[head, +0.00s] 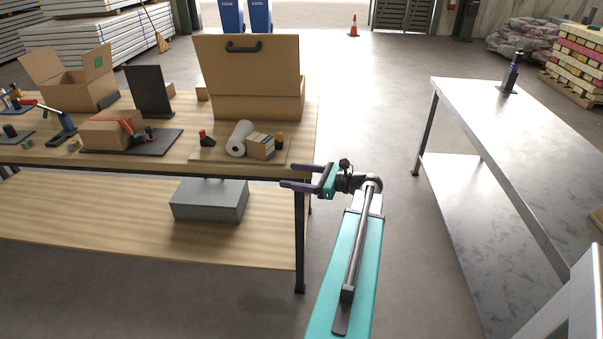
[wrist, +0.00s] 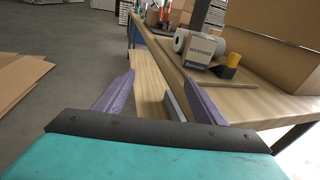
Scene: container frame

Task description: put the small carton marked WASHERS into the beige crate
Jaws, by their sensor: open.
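The small carton (head: 260,146) stands on a thin board near the front right corner of the wooden bench. In the wrist view the carton (wrist: 203,51) shows a white and dark printed face, its words too blurred to read surely. A large tan box (head: 247,101) with an upright panel and dark handle stands behind it; it is the likeliest beige crate, though I cannot be sure. My gripper (head: 288,175) is open and empty just off the bench's right corner, apart from the carton. The wrist view shows its purple fingers (wrist: 160,78) spread, pointing along the bench.
A white roll (head: 238,138) touches or nearly touches the carton's left side. A yellow-and-black item (head: 279,142) stands at its right. A grey box (head: 209,200) sits on the lower shelf. A metal table (head: 520,120) stands at right, with clear floor between.

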